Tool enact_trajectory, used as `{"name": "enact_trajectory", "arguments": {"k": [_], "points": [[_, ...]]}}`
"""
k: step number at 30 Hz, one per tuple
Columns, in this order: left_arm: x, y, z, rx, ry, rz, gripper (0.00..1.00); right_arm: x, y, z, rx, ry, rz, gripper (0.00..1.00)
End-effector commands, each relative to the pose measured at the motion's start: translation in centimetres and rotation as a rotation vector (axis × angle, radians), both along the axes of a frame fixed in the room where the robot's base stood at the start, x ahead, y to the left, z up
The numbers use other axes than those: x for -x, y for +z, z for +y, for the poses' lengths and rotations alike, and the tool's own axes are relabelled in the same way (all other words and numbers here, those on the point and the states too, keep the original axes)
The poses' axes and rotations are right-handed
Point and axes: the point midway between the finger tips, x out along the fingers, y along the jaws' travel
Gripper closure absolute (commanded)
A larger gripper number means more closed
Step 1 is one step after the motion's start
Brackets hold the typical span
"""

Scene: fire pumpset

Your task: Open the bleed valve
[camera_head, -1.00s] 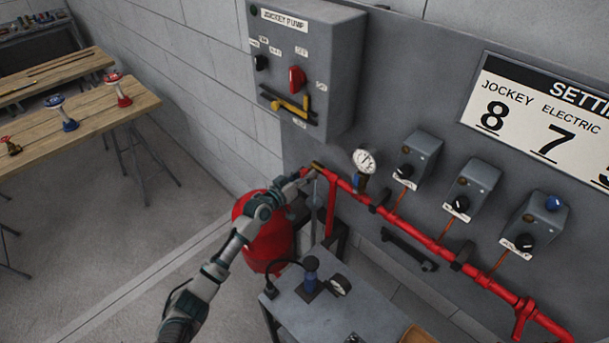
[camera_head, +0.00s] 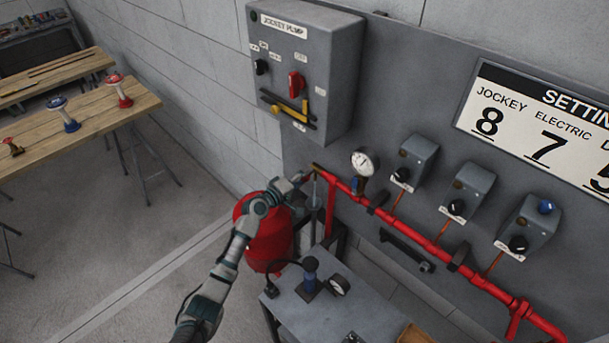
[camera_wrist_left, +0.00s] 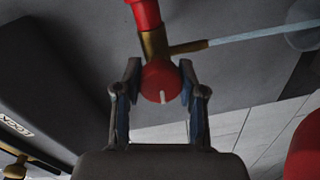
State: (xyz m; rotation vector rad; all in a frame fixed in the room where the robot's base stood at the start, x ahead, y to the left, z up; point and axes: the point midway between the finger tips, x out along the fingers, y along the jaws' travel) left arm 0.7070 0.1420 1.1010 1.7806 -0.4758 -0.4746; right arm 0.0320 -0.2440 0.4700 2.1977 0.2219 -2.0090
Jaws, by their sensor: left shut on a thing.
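The bleed valve shows in the left wrist view as a round red knob (camera_wrist_left: 160,82) with a white mark, on a brass body (camera_wrist_left: 155,43) at the end of a red pipe. A thin, pale stream or rod runs from its brass side outlet (camera_wrist_left: 188,47) to the right. My left gripper (camera_wrist_left: 159,84) has a finger on each side of the knob and is shut on it. In the head view my left gripper (camera_head: 306,178) is at the left end of the red pipe (camera_head: 400,222), hiding most of the valve. My right gripper is not in view.
A pressure gauge (camera_head: 363,163) stands on the pipe close to the right of the gripper. The jockey pump box (camera_head: 330,75) is above it. A red tank (camera_head: 268,243) is below, behind my arm. A grey table (camera_head: 365,315) with a gauge stands in front.

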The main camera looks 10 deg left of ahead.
Motion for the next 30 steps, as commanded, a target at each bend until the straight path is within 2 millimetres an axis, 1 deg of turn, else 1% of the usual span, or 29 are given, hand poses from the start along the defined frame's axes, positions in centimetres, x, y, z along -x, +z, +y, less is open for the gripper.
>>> {"name": "enact_trajectory", "arguments": {"k": [1,21,30], "points": [[-0.2,0.6,0.3,0.041,0.008,0.015,0.95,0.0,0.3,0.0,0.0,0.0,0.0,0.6],[-0.2,0.2,0.3,0.563,0.005,0.366,0.95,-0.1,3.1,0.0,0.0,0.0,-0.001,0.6],[-0.1,0.1,0.2,0.736,0.005,0.483,0.95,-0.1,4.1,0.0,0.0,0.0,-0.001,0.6]]}}
